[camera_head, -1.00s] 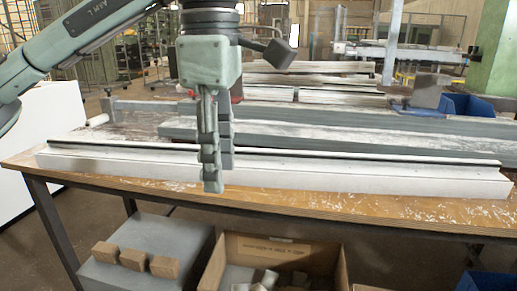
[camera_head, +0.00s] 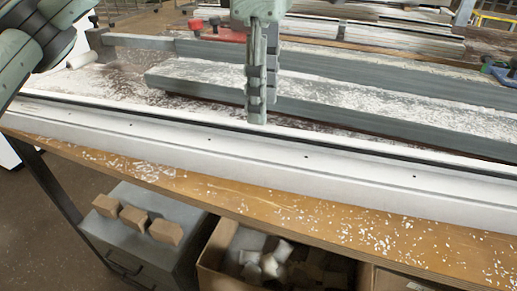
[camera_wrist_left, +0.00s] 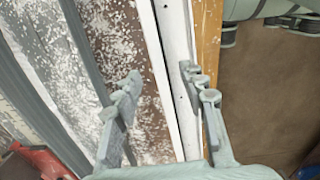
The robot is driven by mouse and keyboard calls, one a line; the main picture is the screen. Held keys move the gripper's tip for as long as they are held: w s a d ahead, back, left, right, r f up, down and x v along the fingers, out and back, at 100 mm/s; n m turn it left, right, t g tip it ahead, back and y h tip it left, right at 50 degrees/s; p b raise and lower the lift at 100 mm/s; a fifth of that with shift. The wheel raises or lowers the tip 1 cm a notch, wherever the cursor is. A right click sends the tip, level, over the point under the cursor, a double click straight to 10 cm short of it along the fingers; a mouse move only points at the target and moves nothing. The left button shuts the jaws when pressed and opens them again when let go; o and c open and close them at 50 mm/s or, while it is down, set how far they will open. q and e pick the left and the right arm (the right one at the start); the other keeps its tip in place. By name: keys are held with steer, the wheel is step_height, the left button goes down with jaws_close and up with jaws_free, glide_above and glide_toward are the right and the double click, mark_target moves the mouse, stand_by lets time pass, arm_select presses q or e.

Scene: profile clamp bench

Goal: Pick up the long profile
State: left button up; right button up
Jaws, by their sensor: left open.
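The long profile (camera_head: 220,150) is a white bar with a dark groove line and small holes. It lies along the front of the wooden table (camera_head: 330,225) and runs out of the head view. My left gripper (camera_head: 257,119) points down at its back edge, near the middle of the picture. In the left wrist view the profile (camera_wrist_left: 176,50) runs up the picture between the spread fingers of the left gripper (camera_wrist_left: 160,80), the right finger overlapping its edge. The gripper is open and empty. Whether the fingertips touch the profile cannot be told. My right gripper does not show.
Grey beams (camera_head: 330,100) covered in white chips lie behind the profile. A red-topped clamp (camera_head: 222,32) stands further back. Below the table are a grey cabinet (camera_head: 150,255) with wooden blocks (camera_head: 134,217) and a cardboard box (camera_head: 222,270) of offcuts.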

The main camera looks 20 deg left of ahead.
mark_target(256, 152)
arm_select(q)
steer(key=f, duration=0.4)
steer(key=shift+w+a+f, duration=0.1)
steer(key=shift+w+a, duration=0.1)
steer(key=shift+a, duration=0.05)
steer(key=shift+c, duration=0.6)
jaws_close()
